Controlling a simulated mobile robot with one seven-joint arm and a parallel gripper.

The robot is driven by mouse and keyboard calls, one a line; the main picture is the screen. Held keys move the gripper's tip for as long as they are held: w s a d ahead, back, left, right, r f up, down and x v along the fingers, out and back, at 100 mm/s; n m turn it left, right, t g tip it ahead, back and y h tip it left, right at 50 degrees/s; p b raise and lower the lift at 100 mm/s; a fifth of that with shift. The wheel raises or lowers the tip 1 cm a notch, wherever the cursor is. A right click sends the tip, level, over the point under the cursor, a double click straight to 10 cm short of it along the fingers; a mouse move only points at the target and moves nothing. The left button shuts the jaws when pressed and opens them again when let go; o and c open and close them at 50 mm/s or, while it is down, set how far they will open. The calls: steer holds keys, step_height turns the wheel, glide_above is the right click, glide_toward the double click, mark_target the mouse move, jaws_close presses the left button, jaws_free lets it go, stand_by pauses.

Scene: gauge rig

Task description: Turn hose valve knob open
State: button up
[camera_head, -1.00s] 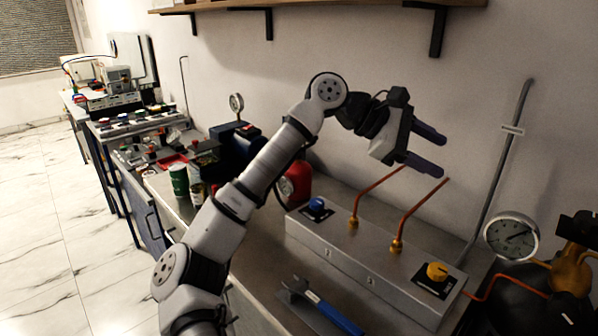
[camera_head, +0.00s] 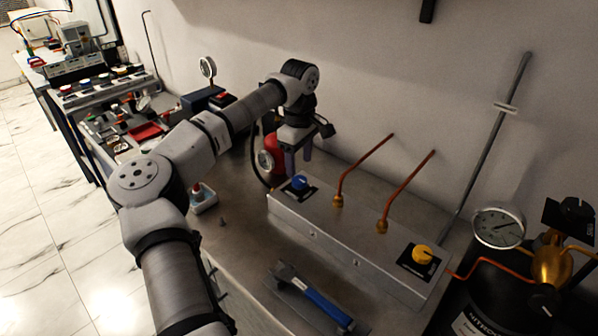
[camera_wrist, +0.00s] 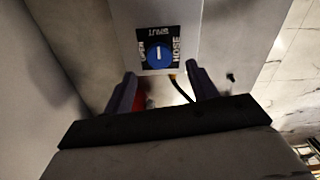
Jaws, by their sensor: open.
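The blue hose valve knob (camera_head: 299,182) sits on a black plate on top of the left end of the metal box (camera_head: 330,238). In the wrist view the knob (camera_wrist: 159,54) shows a white pointer line aimed at the "SHUT" side, with "OPEN" and "HOSE" at the plate's sides. My gripper (camera_head: 296,160) points down just behind and left of the knob, apart from it. In the wrist view its two open fingers (camera_wrist: 158,85) lie on either side below the knob, with nothing between them in contact.
Two copper pipes (camera_head: 362,170) rise from the box to the right of the knob. A yellow knob (camera_head: 422,255) is at the box's right end. A red cylinder (camera_head: 272,147) stands beside my gripper. A blue-handled tool (camera_head: 316,300) lies in front, and a pressure gauge (camera_head: 498,227) is at right.

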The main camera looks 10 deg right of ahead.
mark_target(300, 180)
step_height(300, 180, down, 6)
steer(key=shift+r+p, duration=0.15)
steer(key=shift+p, duration=0.55)
steer(key=c, duration=1)
